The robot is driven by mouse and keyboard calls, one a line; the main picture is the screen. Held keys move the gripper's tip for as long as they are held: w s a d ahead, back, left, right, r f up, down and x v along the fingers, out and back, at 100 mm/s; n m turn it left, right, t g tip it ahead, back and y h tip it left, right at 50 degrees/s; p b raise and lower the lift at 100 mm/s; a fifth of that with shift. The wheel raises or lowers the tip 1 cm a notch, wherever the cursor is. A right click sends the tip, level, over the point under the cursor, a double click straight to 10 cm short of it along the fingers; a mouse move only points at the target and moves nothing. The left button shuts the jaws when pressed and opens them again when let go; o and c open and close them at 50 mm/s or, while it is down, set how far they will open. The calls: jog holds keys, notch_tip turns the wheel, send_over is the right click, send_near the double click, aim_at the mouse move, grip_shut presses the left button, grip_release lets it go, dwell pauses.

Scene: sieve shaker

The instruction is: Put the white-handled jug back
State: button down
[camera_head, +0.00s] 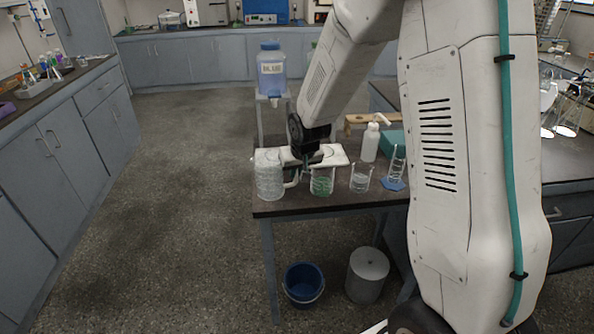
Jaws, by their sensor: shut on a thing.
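The white-handled jug (268,182) is a clear, ribbed vessel at the front left corner of the dark bench, with its white handle on its right side. My gripper (305,172) points down at the handle, just right of the jug's body, and is shut on it. The fingertips are small and partly lost against the glass behind. The jug looks upright; I cannot tell whether its base touches the bench. A white stand (328,154) with rounded openings is behind the gripper, partly hidden by it.
A beaker with green contents (321,187) is close right of my gripper. A clear beaker (360,182), a blue-based rack (394,182) and a white bottle (370,143) are further right. A blue bucket (303,285) and grey bin (367,275) are on the floor.

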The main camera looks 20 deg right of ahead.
jog(key=shift+f, duration=0.1)
jog(key=c, duration=1.5)
grip_release()
jog(key=d+v, duration=0.1)
jog(key=v, duration=1.1)
jog(key=s+a+r+g, duration=0.1)
jog(key=s+r, duration=0.2)
jog(key=s, duration=0.7)
jog(key=s+a+r+g, duration=0.1)
jog(key=s+r, duration=0.2)
jog(key=s, duration=0.8)
jog(key=s+a+r+n+g, duration=0.1)
jog(key=s+r, duration=0.3)
jog(key=s, duration=0.6)
jog(key=shift+s+a+r+g+y, duration=0.15)
jog(key=shift+a+g+y, duration=0.15)
jog(key=shift+a, duration=0.3)
